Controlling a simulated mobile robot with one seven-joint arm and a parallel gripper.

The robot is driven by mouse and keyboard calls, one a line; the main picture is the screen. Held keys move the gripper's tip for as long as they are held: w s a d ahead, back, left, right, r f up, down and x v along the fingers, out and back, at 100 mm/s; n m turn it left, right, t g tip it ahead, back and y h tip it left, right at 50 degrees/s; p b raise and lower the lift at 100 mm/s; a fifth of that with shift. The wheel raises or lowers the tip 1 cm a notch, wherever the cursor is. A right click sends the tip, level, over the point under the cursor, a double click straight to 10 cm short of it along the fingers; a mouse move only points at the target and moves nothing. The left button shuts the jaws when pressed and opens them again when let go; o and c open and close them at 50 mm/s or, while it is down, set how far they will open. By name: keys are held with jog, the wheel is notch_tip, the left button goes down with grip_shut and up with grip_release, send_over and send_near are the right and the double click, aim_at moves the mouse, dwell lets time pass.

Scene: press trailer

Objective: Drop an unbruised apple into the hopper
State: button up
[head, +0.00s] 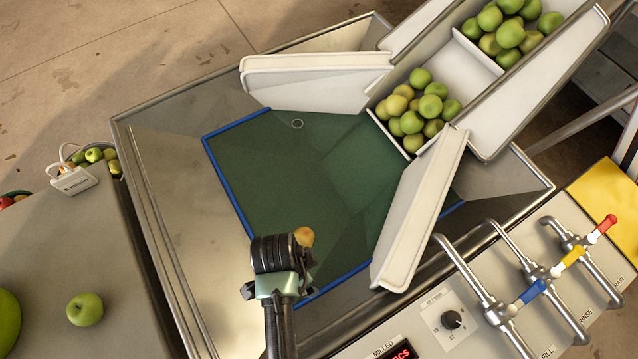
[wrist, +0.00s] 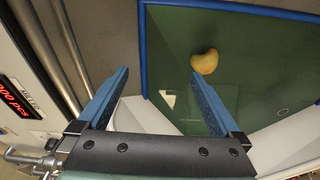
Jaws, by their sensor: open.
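The hopper (head: 290,160) is a steel-sided basin with a green floor and a blue edge strip; its green floor also fills much of the wrist view (wrist: 270,60). My gripper (head: 283,250) is over its near side. In the wrist view, my gripper's two blue fingers (wrist: 160,76) stand wide apart with nothing between them. A yellow-orange apple (head: 304,237) shows just beside my gripper, against the green. In the wrist view the apple (wrist: 204,62) is beyond the right fingertip, clear of both fingers. I cannot tell whether it is falling or resting, nor see bruises.
A green apple (head: 85,309) sits on the left counter (head: 60,250). A white tag (head: 73,180) stands by a container of apples at the counter's edge. A chute (head: 465,70) holds green apples. White flaps (head: 420,215) flank the hopper; lever taps (head: 530,292) stand right.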

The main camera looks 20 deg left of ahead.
notch_tip(320, 180, up, 12)
jog(key=s+a, duration=0.1)
jog(key=shift+s+p, duration=0.2)
jog(key=shift+p, duration=0.2)
jog(key=shift+a+f, duration=0.1)
